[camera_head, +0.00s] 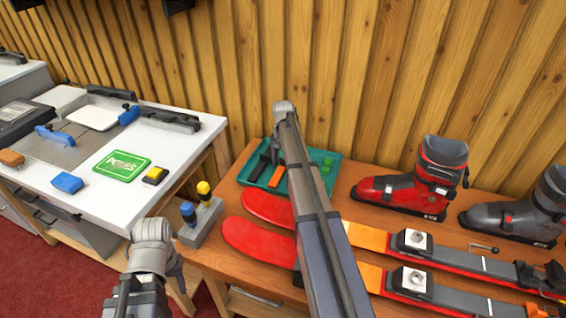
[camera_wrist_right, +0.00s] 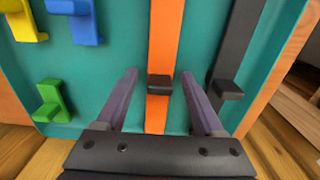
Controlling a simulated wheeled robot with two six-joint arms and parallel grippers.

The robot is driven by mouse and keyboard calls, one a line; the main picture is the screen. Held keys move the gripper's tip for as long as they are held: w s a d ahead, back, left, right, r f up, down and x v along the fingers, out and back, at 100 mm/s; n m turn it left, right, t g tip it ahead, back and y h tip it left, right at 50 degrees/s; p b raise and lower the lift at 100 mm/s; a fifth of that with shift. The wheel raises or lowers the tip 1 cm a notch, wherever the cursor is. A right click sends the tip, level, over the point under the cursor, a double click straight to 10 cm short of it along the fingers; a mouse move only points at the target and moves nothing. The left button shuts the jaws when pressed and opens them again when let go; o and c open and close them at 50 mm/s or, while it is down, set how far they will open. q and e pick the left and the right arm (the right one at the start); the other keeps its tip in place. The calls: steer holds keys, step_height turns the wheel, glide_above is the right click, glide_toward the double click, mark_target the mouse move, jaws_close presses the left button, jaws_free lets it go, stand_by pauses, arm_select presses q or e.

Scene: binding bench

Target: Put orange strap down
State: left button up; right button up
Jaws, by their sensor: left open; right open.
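The orange strap (camera_wrist_right: 166,50) lies flat in the teal tray (camera_wrist_right: 115,65), with a dark buckle-like block on it. It also shows in the head view (camera_head: 276,176), beside a black strap. My right gripper (camera_wrist_right: 160,90) is open just over the tray, with one finger on each side of the orange strap and apart from it. In the head view my right arm crosses the bench and hides part of the tray (camera_head: 330,181). My left gripper (camera_head: 172,270) is open and empty in front of the gap between the two benches.
A black strap (camera_wrist_right: 238,45) lies right of the orange one; yellow (camera_wrist_right: 25,18), blue (camera_wrist_right: 82,20) and green (camera_wrist_right: 52,100) pieces lie left. Red skis (camera_head: 262,240) and a red boot (camera_head: 415,185) occupy the wooden bench. A grey holder (camera_head: 202,225) stands at its left edge.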

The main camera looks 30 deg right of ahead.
mark_target(283, 159)
steer(key=shift+r, duration=0.1)
step_height(283, 159, up, 12)
steer(key=p, duration=1.2)
steer(key=s+a+n, duration=0.3)
steer(key=s+a, duration=0.2)
steer(key=a, duration=0.6)
steer(key=s+a+n, duration=0.3)
steer(key=s+a, duration=0.3)
steer(key=a, duration=0.5)
steer(key=s+a+n+h, duration=0.1)
steer(key=s+a+n, duration=0.6)
steer(key=s+a, duration=0.7)
steer(key=s, duration=0.3)
steer(key=shift+s+n, duration=0.25)
steer(key=shift+n, duration=0.15)
steer(key=shift+a+r, duration=0.1)
steer(key=shift+c, duration=0.3)
